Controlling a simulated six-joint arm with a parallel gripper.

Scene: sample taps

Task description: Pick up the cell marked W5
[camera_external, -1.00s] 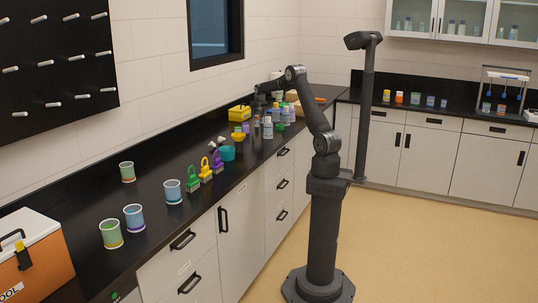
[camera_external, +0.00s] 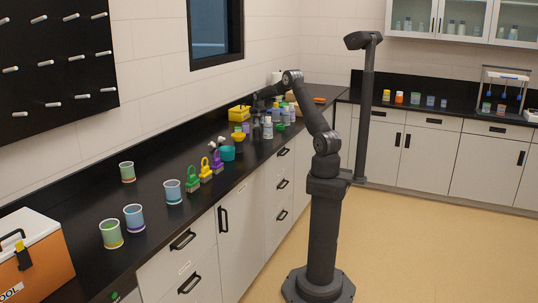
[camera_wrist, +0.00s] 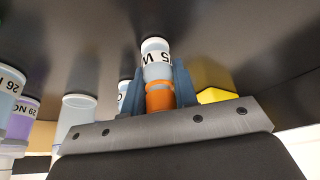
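The cell marked W5 (camera_wrist: 157,62) shows in the wrist view, label upside down, with a pale body and an orange section (camera_wrist: 160,97) towards my gripper. My gripper (camera_wrist: 156,88) has one blue finger on each side of it. The fingers are very close to the orange section, but I cannot tell whether they press on it. In the external view my gripper (camera_external: 257,106) is low over the bottle group at the far part of the black counter. I cannot single out W5 there.
In the wrist view, labelled bottles, including a purple one (camera_wrist: 20,118) and a pale one (camera_wrist: 75,120), stand at left; a yellow object (camera_wrist: 215,95) is at right.

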